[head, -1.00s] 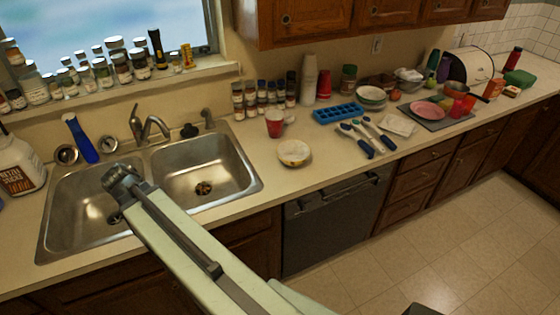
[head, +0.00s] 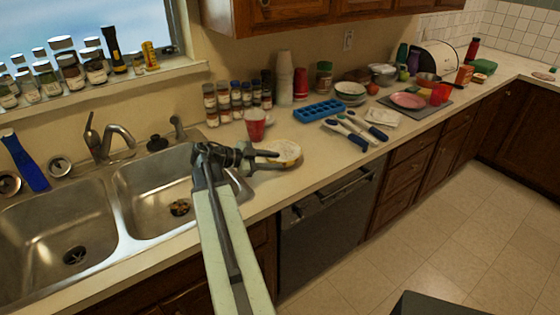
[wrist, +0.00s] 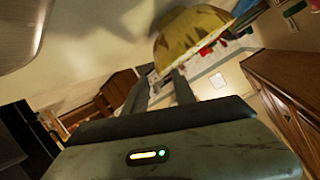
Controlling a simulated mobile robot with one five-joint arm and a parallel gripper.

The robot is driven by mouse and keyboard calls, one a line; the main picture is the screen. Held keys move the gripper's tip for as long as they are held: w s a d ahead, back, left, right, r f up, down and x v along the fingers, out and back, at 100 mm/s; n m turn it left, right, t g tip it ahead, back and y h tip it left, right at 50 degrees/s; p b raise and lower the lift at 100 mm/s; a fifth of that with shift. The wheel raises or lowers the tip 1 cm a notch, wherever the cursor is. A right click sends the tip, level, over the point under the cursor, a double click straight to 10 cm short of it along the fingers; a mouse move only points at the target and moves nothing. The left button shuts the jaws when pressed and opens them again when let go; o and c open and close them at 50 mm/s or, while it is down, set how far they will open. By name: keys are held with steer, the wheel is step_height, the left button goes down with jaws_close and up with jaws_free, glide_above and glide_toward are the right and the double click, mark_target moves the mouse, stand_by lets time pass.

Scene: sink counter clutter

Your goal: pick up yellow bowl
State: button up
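Whether a fingertip touches the bowl cannot be told.
The red cup (head: 255,124) stands close behind my gripper. The double sink (head: 140,190) lies to the left. Spice jars (head: 238,98), a blue ice tray (head: 320,110) and blue-handled utensils (head: 350,130) lie behind and right. The counter in front of the bowl is narrow.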

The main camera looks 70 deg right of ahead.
mark_target(285, 162)
steer(key=b+x, duration=0.2)
steer(key=x, duration=0.3)
steer(key=shift+f, duration=0.15)
steer(key=shift+w, duration=0.1)
jaws_close()
stand_by(1.1)
